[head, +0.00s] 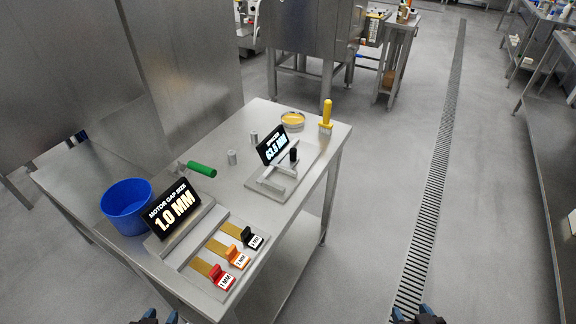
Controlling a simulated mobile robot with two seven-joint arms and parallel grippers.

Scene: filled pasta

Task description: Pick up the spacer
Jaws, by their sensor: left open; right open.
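Three flat brass-coloured spacers with tagged handles lie side by side in a metal tray (183,258) at the table's near end. The red spacer (217,274) is nearest and its tag seems to read 1 MM. The orange spacer (233,255) is in the middle and the black spacer (251,239) is farthest; their tags are too small to read surely. A sign (172,207) beside the tray reads "MOTOR GAP SIZE 1.0 MM". My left gripper (157,319) is open at the bottom edge, below the tray. My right gripper (418,317) is open at bottom right, away from the table.
The steel table (222,187) also holds a blue bowl (127,204), a green-handled tool (201,169), two grey cylinders, a metal fixture (283,180) with a display (271,146), a yellow dish (293,119) and a yellow-handled brush (326,115). Open floor with a drain grate lies right.

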